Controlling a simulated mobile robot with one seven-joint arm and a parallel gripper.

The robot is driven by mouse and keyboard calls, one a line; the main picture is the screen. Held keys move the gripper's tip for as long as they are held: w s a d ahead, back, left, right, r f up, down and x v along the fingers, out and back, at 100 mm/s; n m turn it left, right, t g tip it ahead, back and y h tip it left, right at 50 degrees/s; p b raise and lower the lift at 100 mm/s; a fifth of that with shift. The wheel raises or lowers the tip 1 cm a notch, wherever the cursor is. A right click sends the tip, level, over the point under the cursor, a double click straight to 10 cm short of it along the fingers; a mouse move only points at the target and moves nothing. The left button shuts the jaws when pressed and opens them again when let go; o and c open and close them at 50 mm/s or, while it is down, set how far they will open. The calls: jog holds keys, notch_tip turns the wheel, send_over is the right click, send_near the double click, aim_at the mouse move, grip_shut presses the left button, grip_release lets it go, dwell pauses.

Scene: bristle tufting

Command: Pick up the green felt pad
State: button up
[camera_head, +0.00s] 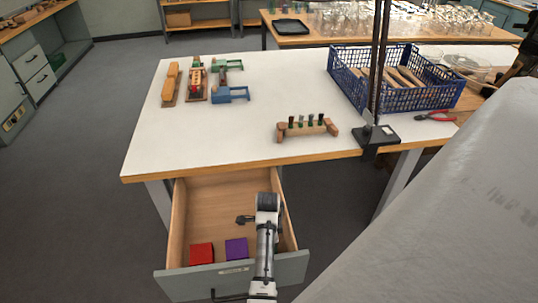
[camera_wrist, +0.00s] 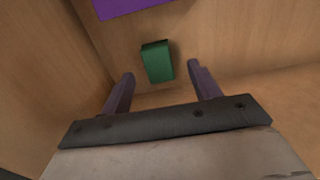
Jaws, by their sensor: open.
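The green felt pad (camera_wrist: 157,62) lies on the wooden floor of the open drawer, seen in the wrist view. It is a small dark green block, ahead of my gripper and roughly between the lines of its two fingers. My gripper (camera_wrist: 159,82) is open and empty, with its fingers spread to either side just short of the pad. In the head view my gripper (camera_head: 243,219) is down inside the drawer, and the green pad is not visible there.
The open drawer (camera_head: 176,222) has wooden side walls close around my gripper. A red block (camera_head: 202,253) and a purple block (camera_head: 237,248) lie near its front panel. The purple block also shows in the wrist view (camera_wrist: 130,7). The white tabletop (camera_head: 240,128) overhangs the drawer's back.

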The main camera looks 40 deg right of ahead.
jog(key=f, duration=0.4)
jog(key=shift+s+f+p, duration=0.1)
jog(key=shift+s+p, duration=0.1)
jog(key=shift+p, duration=0.2)
jog(key=shift+c, duration=0.4)
jog(key=c, duration=1)
